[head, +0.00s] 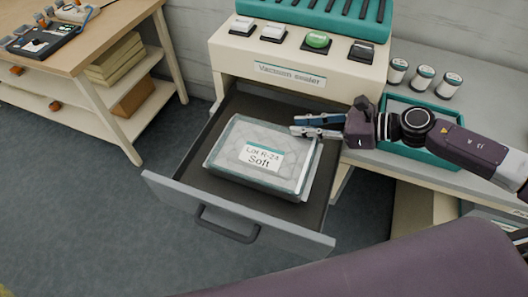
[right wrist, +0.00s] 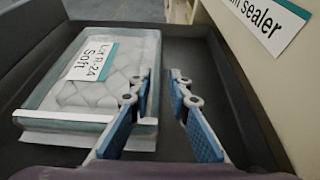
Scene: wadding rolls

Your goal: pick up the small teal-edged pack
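The teal-edged pack (head: 262,156) lies flat in the open drawer, clear-wrapped over white quilted wadding, with a label reading "Lot R-24 Soft". In the right wrist view the pack (right wrist: 115,85) fills the left part of the drawer. My right gripper (head: 293,125) reaches in from the right, over the pack's far right corner. In the right wrist view its blue-padded fingers (right wrist: 163,85) are apart, with dark drawer floor showing between them. The left finger overlaps the pack's right edge; I cannot tell if it touches. My left gripper is not in view.
The grey drawer (head: 238,225) is pulled out beneath the vacuum sealer (head: 300,60). A teal tray (head: 440,158) and several small jars (head: 422,78) stand on the right bench. A wooden workbench (head: 100,40) stands at left; floor between is clear.

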